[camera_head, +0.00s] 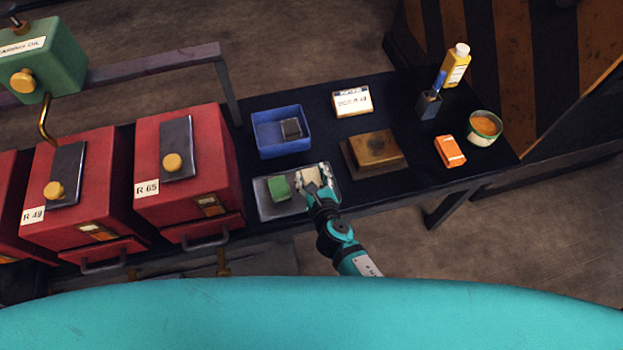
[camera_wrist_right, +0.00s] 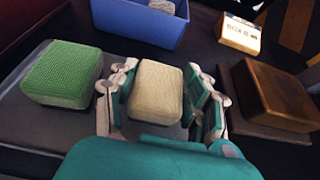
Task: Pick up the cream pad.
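The cream pad (camera_head: 310,175) lies on a grey tray (camera_head: 264,205) on the dark bench, to the right of a green pad (camera_head: 279,188). My right gripper (camera_head: 315,180) is at the cream pad. In the right wrist view the cream pad (camera_wrist_right: 156,92) sits between the two open fingers (camera_wrist_right: 160,98), with a small gap visible on the right side; the left finger is very close to it. The green pad (camera_wrist_right: 64,73) is left of the fingers. My left gripper is not in view.
A blue bin (camera_head: 270,151) with a dark block stands behind the tray. A brown wooden block (camera_head: 375,149) is close on the right. A labelled box (camera_head: 352,101), orange box (camera_head: 450,151), tin (camera_head: 484,128) and yellow bottle (camera_head: 456,66) stand beyond. Red boxes (camera_head: 187,160) stand left.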

